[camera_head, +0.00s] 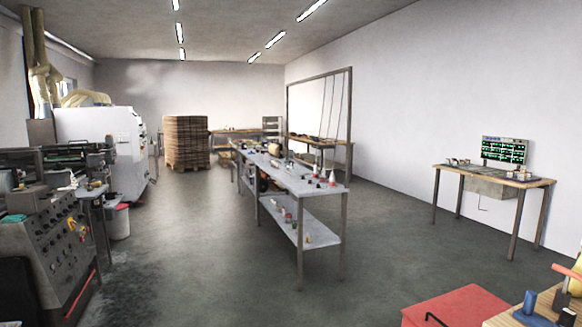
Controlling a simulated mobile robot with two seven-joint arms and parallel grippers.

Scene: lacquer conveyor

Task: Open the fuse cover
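I cannot make out a fuse cover for certain in the head view. An upright dark panel with green markings (503,150) stands on a wooden-topped table (528,183) by the right wall; its details are too small to read. A grey control console (50,245) with several knobs and a yellow-and-red knob is at the left, and no cover can be told on it. Neither of my grippers is in view.
A long grey two-level workbench (318,187) holding small items stands in the middle. A white machine (105,140) and a white bin (118,222) are at left, a cardboard stack (186,140) at back. A red box (455,308) is at lower right. Floor between is clear.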

